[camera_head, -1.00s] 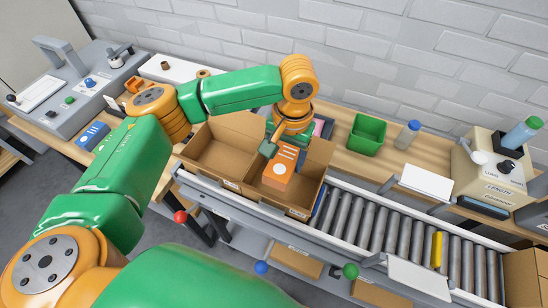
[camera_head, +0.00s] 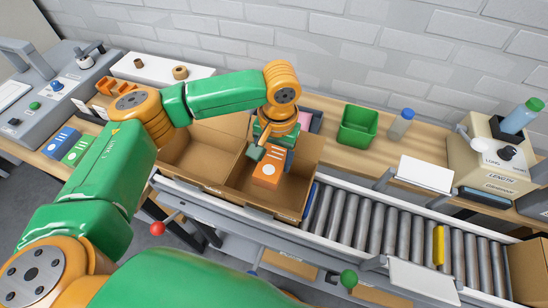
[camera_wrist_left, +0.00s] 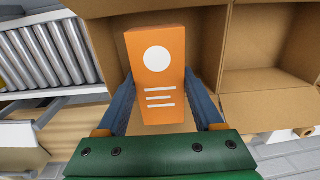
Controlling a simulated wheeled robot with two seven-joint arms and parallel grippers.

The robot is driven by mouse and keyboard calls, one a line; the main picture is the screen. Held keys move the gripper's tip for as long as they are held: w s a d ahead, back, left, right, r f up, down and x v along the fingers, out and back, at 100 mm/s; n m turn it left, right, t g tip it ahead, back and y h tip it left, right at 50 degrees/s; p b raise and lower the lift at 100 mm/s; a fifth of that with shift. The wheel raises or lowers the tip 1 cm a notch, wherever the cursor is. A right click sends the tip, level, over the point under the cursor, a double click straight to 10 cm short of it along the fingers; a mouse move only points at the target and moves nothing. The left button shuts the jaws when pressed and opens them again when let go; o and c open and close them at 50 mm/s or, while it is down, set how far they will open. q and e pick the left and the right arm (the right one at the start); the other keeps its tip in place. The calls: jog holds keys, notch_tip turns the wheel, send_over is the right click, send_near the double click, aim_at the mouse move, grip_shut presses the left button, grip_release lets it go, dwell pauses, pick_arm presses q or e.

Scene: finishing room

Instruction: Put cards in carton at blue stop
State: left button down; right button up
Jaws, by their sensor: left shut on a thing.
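My left gripper (camera_head: 272,150) is shut on an orange pack of cards (camera_head: 267,173) with a white circle and white lines. In the left wrist view the orange pack (camera_wrist_left: 157,75) sits between my two blue fingers. In the head view the pack is over the open right-hand brown carton (camera_head: 285,207), within its outline; whether it touches the bottom I cannot tell. The carton stands beside a blue stop (camera_head: 311,196) at the start of the rollers. My right gripper is not in view.
Another open carton section (camera_head: 200,158) is directly left. Rollers (camera_head: 365,220) run right, past a yellow stop (camera_head: 438,246). A blue box (camera_head: 60,141) and a green box (camera_head: 78,150) lie on the bench at left. A green bin (camera_head: 358,127) stands behind.

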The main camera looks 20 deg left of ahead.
pick_arm(q)
jog(key=shift+s+f+b, duration=0.15)
jog(key=shift+f+b, duration=0.25)
jog(key=shift+f, duration=0.15)
jog(key=shift+s+f, duration=0.15)
jog(key=f, duration=0.1)
jog(key=f+b, duration=0.1)
jog(key=f, duration=0.1)
jog(key=shift+w+a+f, duration=0.15)
jog(key=shift+w+f, duration=0.05)
jog(key=shift+f, duration=0.05)
jog(key=shift+a+f+b, duration=0.2)
jog(key=shift+f+b, duration=1.35)
jog(key=shift+f, duration=2.2)
grip_release()
jog(key=shift+r+p, duration=1.15)
jog(key=shift+p, duration=0.35)
